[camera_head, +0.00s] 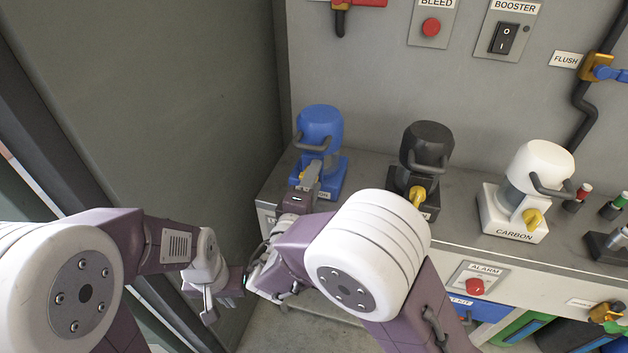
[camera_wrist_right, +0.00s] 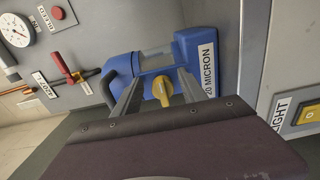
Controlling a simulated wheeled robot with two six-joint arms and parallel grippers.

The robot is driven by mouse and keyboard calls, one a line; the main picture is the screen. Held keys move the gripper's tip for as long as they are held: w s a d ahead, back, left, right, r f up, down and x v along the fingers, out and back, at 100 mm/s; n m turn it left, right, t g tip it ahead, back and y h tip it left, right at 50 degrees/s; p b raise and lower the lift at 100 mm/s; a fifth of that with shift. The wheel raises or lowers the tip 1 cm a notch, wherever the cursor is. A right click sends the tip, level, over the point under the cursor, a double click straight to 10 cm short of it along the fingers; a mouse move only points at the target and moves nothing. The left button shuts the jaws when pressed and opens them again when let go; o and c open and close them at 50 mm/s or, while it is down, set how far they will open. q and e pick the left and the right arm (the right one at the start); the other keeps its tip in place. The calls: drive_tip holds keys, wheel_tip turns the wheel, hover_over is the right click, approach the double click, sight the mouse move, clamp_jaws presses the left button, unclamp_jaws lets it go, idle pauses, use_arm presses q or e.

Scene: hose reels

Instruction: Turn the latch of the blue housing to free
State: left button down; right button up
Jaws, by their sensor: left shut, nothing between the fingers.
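The blue housing (camera_head: 320,128) stands at the left end of the grey counter, with a dark handle on its side. Its yellow latch (camera_wrist_right: 162,91) shows on the blue base in the right wrist view; in the head view my right gripper mostly covers it. My right gripper (camera_head: 311,178) is at the front of this housing. In the right wrist view its two fingers (camera_wrist_right: 158,93) are apart, one on each side of the latch, with gaps visible. My left gripper (camera_head: 209,304) is shut and empty, low at the left, away from the housing.
A black housing (camera_head: 427,145) and a white housing (camera_head: 540,165), each with a yellow latch, stand to the right on the counter. A grey panel wall rises close behind. A plain grey side wall (camera_head: 170,90) is at the left. A yellow light switch (camera_wrist_right: 304,116) shows in the right wrist view.

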drive_tip(key=v, duration=0.9)
drive_tip(key=shift+p, duration=0.4)
